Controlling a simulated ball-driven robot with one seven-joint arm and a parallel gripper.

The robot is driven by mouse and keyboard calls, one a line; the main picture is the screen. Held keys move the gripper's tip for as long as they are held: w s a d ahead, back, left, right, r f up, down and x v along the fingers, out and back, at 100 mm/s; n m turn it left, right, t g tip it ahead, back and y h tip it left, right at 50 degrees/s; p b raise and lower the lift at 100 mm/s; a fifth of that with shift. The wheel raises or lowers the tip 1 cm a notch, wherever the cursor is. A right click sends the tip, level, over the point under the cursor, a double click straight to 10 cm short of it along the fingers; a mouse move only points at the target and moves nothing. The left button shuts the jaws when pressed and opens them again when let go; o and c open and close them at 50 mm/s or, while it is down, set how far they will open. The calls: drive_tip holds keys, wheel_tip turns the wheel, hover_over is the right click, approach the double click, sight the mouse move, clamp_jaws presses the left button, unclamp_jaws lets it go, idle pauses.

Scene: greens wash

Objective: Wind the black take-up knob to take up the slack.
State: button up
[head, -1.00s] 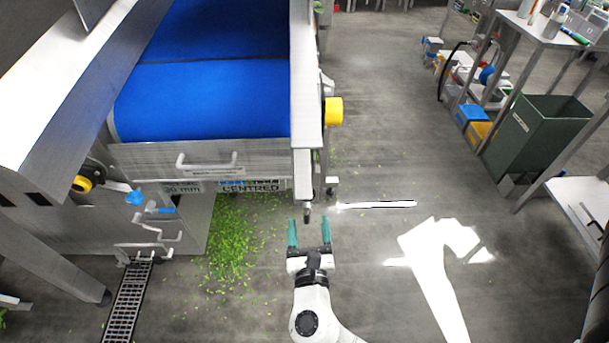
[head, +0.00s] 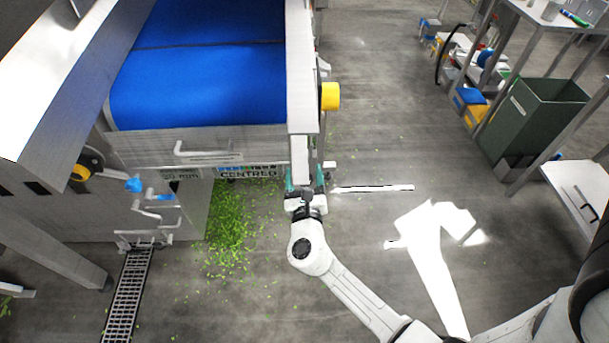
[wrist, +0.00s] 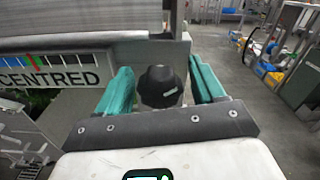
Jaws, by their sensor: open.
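The black take-up knob (wrist: 161,87) shows in the wrist view, round and dark with a small pale mark, at the end of the conveyor frame. My gripper (wrist: 164,90) is open, with one teal finger on each side of the knob; I cannot tell whether either finger touches it. In the head view my gripper (head: 305,182) is at the near right corner of the conveyor, and the knob is hidden there. The blue belt (head: 200,90) lies on the conveyor. A tracking label reading "CENTRED" (wrist: 50,78) is left of the knob.
A yellow part (head: 330,96) sticks out from the conveyor's right side. Green leaf scraps (head: 230,225) litter the floor below. A drain grate (head: 130,290) lies at left. A green bin (head: 530,115) stands by tables at right.

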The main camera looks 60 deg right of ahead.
drive_tip(key=c, duration=1)
drive_tip(key=shift+c, duration=0.3)
drive_tip(key=shift+f+m+b, duration=0.1)
drive_tip(key=shift+m+b, duration=0.4)
drive_tip(key=shift+b, duration=0.1)
